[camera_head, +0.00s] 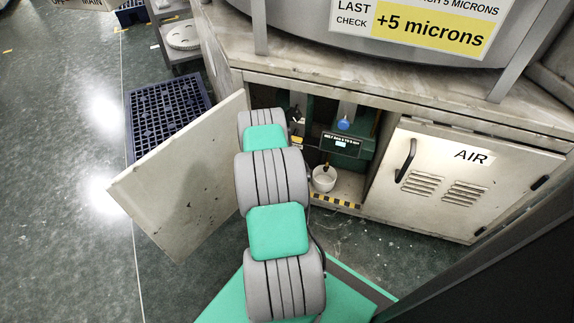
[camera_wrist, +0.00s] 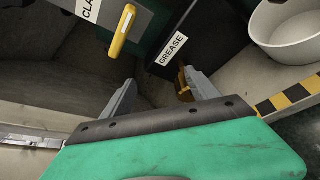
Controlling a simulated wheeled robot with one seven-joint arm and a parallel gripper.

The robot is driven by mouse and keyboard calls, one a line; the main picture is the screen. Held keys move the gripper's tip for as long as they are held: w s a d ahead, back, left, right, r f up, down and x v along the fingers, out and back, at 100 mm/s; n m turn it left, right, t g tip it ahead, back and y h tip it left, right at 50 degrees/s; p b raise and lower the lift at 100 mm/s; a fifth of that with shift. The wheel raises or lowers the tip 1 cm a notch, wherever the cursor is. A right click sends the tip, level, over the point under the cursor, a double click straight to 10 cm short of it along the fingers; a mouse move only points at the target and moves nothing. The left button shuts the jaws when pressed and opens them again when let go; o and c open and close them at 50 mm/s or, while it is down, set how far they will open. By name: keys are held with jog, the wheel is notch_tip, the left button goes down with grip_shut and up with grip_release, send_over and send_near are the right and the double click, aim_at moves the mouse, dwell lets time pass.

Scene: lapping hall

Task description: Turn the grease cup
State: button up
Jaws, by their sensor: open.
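In the wrist view, a small brass-coloured piece, apparently the grease cup (camera_wrist: 184,82), shows just below a white label reading GREASE (camera_wrist: 172,49). My gripper (camera_wrist: 160,88) is open, with its two grey fingers apart. The brass piece lies beside the inner side of the right finger, which hides part of it; I cannot tell whether they touch. The space by the left finger is empty. In the head view my arm reaches into the open cabinet and hides the grease cup.
A yellow handle (camera_wrist: 124,30) is above the left finger. A white bowl (camera_head: 324,179) stands on the cabinet floor behind a black-and-yellow striped edge (camera_head: 335,201). The open cabinet door (camera_head: 190,180) is left of my arm. The AIR door (camera_head: 468,185) is shut.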

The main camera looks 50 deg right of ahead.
jog(key=d+r+p+v, duration=0.1)
jog(key=v, duration=0.9)
jog(key=shift+s+r, duration=0.5)
